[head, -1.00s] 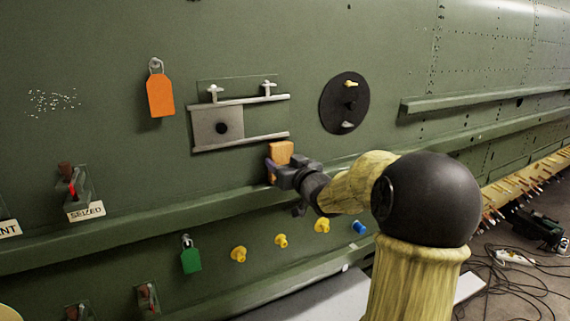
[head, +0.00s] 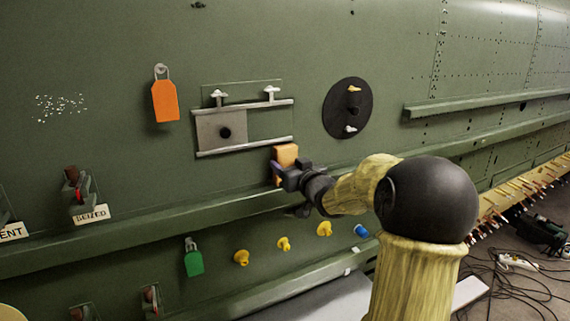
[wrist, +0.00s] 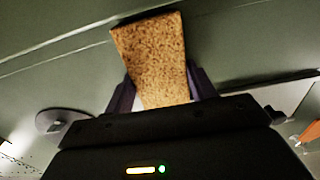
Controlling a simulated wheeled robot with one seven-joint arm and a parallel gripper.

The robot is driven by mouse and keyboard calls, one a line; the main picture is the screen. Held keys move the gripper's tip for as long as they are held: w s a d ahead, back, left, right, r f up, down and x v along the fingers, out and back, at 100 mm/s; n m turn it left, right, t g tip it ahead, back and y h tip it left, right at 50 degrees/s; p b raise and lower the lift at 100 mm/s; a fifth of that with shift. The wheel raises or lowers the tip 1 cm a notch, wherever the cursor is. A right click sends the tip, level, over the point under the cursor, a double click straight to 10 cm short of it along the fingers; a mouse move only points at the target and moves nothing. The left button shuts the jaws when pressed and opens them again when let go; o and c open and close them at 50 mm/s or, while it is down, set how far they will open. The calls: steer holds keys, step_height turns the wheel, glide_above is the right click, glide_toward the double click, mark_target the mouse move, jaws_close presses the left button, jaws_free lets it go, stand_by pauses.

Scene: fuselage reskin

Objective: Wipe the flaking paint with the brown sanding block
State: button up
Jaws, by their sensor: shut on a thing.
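The flaking paint (head: 61,106) is a patch of white specks on the green fuselage skin at the left in the head view. My gripper (head: 282,168) is shut on the brown sanding block (head: 286,154), below the right end of the sliding panel. In the wrist view the block (wrist: 154,58) stands up between the two dark fingers of my gripper (wrist: 158,92). The block is well to the right of the paint patch and apart from it. I cannot tell whether the block touches the skin.
An orange tag (head: 164,100) hangs between the paint and the sliding grey panel (head: 221,131). A black disc (head: 347,108) is right of the panel. A long ledge (head: 130,235) runs below.

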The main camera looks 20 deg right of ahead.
mark_target(302, 155)
steer(key=shift+d+p, duration=0.5)
steer(key=shift+d, duration=0.8)
steer(key=shift+w+d+r+p, duration=0.1)
steer(key=shift+d+r+p, duration=0.1)
steer(key=shift+d+p, duration=1)
steer(key=shift+d+f, duration=0.1)
steer(key=shift+d, duration=0.45)
steer(key=shift+f, duration=0.1)
steer(key=shift+a+b, duration=0.5)
steer(key=shift+b, duration=0.1)
steer(key=shift+a+b, duration=0.6)
steer(key=shift+a, duration=0.75)
